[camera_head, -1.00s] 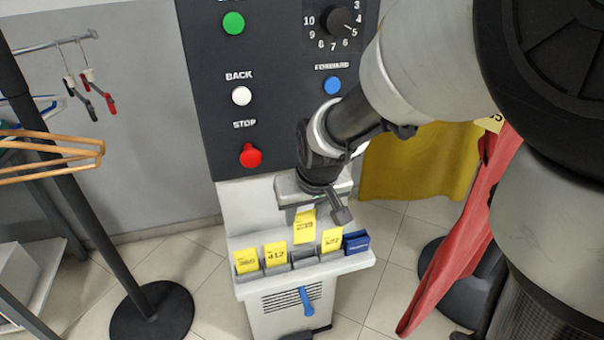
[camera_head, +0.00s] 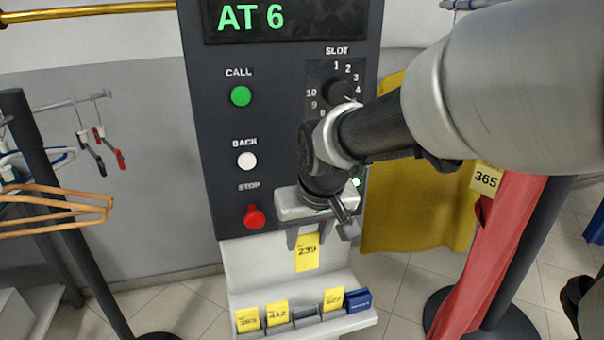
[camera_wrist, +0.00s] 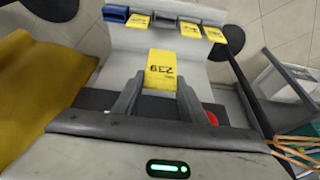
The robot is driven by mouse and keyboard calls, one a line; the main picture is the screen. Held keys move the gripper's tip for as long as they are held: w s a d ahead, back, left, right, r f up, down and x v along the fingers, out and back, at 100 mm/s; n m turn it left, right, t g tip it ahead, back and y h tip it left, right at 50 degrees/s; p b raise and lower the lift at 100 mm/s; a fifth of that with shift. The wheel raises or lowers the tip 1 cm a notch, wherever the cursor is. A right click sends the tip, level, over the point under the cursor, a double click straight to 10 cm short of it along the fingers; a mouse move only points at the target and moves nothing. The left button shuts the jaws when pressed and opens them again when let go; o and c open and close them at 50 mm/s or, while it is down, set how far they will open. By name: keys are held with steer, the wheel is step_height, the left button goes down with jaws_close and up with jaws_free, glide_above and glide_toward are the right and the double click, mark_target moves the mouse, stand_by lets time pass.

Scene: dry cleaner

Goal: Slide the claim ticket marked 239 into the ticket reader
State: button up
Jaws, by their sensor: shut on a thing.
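The yellow claim ticket marked 239 (camera_head: 307,252) hangs upright from my gripper (camera_head: 306,234), which is shut on its upper edge. It is above the ticket rack (camera_head: 345,322) and apart from it, in front of the panel's lower part. In the wrist view the same ticket (camera_wrist: 164,69) stands between the fingertips of my gripper (camera_wrist: 157,88), clear of the rack. The panel (camera_head: 212,130) has a lit display, buttons and a slot dial. I cannot make out the ticket reader; my arm covers the panel's right side.
Tickets 412 (camera_head: 277,313) and 327 (camera_head: 334,298) and another yellow ticket (camera_head: 247,319) stand in the rack, with a blue block (camera_head: 358,300) at its right end. A red garment (camera_head: 490,250) tagged 365 hangs at right, a yellow cloth (camera_head: 410,215) behind my arm. Hangers are at left.

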steer(key=shift+r+p, duration=2.85)
steer(key=shift+r, duration=0.9)
